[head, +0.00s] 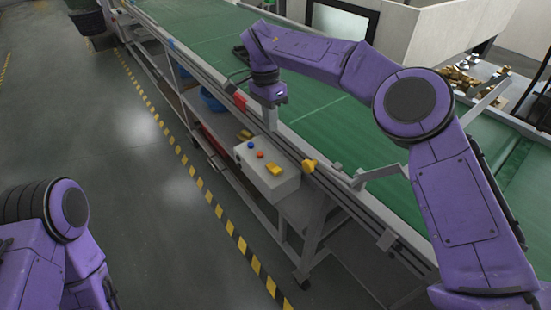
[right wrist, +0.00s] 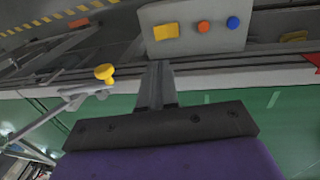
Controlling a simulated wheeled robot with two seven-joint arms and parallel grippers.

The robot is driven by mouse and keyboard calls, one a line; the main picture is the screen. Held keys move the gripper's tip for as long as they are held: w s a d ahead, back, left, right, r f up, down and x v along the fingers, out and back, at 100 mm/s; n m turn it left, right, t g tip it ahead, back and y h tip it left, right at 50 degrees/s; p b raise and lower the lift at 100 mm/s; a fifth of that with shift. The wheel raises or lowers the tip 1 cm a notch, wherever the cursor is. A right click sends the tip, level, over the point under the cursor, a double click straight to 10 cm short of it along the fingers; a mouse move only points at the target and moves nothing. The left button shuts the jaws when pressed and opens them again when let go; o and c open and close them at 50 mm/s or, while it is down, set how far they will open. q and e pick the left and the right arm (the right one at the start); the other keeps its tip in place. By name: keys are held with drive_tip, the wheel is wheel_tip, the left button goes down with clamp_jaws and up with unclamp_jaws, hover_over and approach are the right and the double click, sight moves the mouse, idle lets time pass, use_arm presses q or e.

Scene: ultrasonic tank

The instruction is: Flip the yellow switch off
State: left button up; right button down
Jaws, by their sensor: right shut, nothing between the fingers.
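The yellow switch (head: 274,169) is a small yellow block on a light grey control box (head: 284,183) at the side of the conveyor. It also shows in the right wrist view (right wrist: 166,31), on the box beside an orange-red button and a blue button. My right gripper (head: 270,122) is shut and empty, its fingers pointing down beyond the box in the head view. In the right wrist view the thin closed fingers (right wrist: 156,72) end just short of the box edge, apart from the switch. My left gripper is out of view; only part of the left arm shows.
A red button (head: 260,154) and a blue button (head: 251,145) sit near the switch. A yellow knob (head: 309,165) stands on the conveyor rail close by. The green conveyor belt (head: 335,125) runs behind the box. The floor (head: 140,160) on the left is clear.

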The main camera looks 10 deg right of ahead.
sight(275, 169)
drive_tip(key=f+p, duration=0.1)
drive_tip(key=f, duration=0.3)
drive_tip(key=s+f+p, duration=0.1)
drive_tip(key=f, duration=0.9)
drive_tip(key=shift+s+d+p, duration=0.35)
drive_tip(key=shift+d+p, duration=0.05)
drive_tip(key=shift+a, duration=0.1)
